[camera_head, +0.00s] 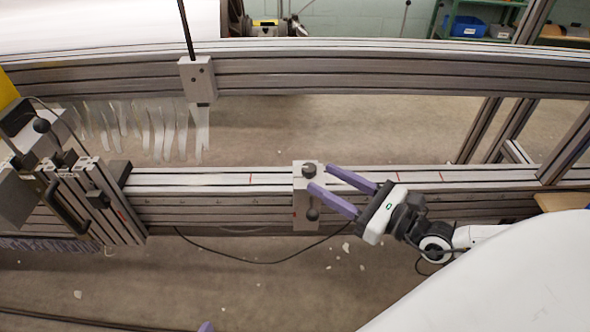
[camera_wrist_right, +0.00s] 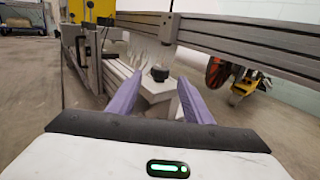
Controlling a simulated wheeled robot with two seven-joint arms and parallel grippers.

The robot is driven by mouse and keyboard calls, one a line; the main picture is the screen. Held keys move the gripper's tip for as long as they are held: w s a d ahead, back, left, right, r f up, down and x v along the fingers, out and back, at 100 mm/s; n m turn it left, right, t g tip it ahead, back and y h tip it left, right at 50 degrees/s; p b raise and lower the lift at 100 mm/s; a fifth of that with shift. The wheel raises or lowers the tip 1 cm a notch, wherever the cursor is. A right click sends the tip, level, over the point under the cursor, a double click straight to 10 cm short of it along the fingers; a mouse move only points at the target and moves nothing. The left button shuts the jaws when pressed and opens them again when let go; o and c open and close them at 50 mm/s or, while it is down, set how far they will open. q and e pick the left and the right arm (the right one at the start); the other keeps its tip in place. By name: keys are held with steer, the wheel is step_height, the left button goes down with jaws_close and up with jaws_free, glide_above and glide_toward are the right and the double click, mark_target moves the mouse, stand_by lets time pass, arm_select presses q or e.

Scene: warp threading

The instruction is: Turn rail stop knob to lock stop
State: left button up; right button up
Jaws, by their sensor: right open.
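The rail stop (camera_head: 302,212) is a light grey block on the lower aluminium rail (camera_head: 220,190). My right gripper (camera_head: 320,180) has purple fingers and is open just right of the knob. In the right wrist view the knob (camera_wrist_right: 159,73) shows ahead, between and beyond the two open fingertips, apart from both. Of my left gripper, only a purple tip (camera_head: 206,326) shows at the bottom edge of the head view.
A carriage with black handles (camera_head: 70,200) stands on the rail at the left. An upper rail (camera_head: 400,75) runs behind, with a grey block (camera_head: 198,78) on it. Red marks line the lower rail. A black cable (camera_head: 260,260) hangs below it.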

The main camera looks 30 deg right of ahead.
mark_target(303, 167)
arm_select(q)
steer(key=shift+w+d+r+t+h+b, duration=0.15)
steer(key=shift+d+r+h+b, duration=0.15)
steer(key=shift+r+b, duration=0.2)
steer(key=shift+s+d+r+t+h+b, duration=0.15)
steer(key=shift+d+r+h+b, duration=0.1)
steer(key=shift+r+b, duration=0.15)
arm_select(e)
steer(key=x, duration=0.9)
steer(key=shift+w+a, duration=0.15)
steer(key=shift+w, duration=0.1)
arm_select(q)
steer(key=shift+w, duration=0.1)
